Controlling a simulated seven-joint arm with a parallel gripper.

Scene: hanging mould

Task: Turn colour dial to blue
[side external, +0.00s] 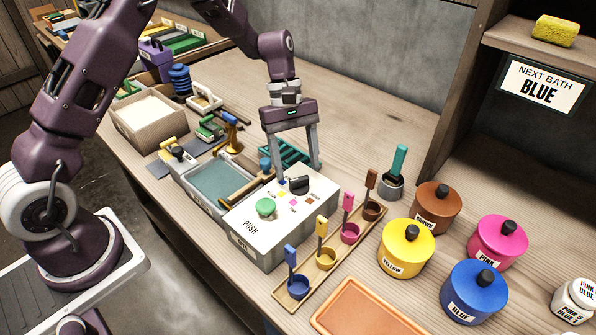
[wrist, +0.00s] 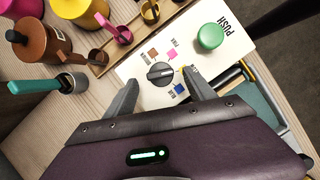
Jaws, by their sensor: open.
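The colour dial is a black knob (wrist: 160,74) on top of a white box (side external: 262,237); it also shows in the side view (side external: 299,186). Brown, pink, yellow and blue patches lie around it. The blue patch (wrist: 180,89) is on the side nearer my gripper's body in the wrist view. A pale line across the knob seems to lie toward the yellow patch (wrist: 183,70), but I cannot be sure. My gripper (side external: 298,174) is open, pointing down, with a finger on either side of the knob. In the wrist view, gaps show between the fingers and the knob.
A green PUSH button (side external: 265,207) sits on the same box. A water basin (side external: 218,182) adjoins the box. A sign (side external: 541,85) reads NEXT BATH BLUE.

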